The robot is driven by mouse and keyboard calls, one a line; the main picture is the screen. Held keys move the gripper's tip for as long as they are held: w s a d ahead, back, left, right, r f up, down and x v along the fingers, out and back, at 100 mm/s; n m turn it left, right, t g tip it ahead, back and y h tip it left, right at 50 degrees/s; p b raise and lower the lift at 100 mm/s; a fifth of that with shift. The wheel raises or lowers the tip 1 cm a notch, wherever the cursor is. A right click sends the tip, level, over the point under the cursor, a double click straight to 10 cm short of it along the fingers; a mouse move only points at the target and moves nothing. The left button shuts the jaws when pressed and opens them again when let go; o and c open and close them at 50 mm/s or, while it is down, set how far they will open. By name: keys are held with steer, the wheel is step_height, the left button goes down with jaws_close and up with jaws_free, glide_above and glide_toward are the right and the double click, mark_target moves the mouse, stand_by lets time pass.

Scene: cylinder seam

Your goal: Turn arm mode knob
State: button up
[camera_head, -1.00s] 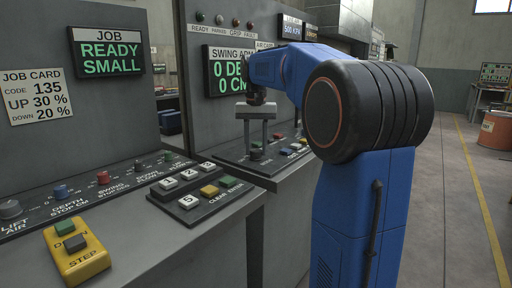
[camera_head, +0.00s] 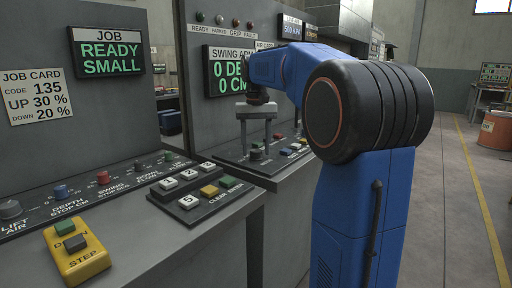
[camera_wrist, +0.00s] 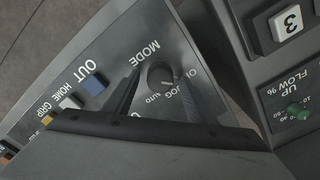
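The arm mode knob (camera_wrist: 161,75) is a round dark knob on the sloping swing arm panel. In the wrist view "MODE", "JOG" and "AUTO" are printed around it, upside down or tilted. Its pointer setting is too small to read surely. My gripper (camera_wrist: 158,88) is open, with one finger on each side of the knob. A gap shows between the knob and the fingers. In the head view my gripper (camera_head: 257,146) points down over the panel, and the knob (camera_head: 256,155) shows small between the fingertips.
The swing arm display (camera_head: 228,71) stands behind the gripper. Blue, white and yellow buttons (camera_wrist: 95,84) lie beside the knob. A numbered button box (camera_head: 207,188) and a yellow step box (camera_head: 76,250) are on the nearer console (camera_head: 150,225).

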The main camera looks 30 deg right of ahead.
mark_target(256, 150)
steer(key=shift+r, duration=0.1)
step_height(256, 150, up, 17)
stand_by(0.8)
steer(key=shift+r, duration=0.1)
stand_by(0.4)
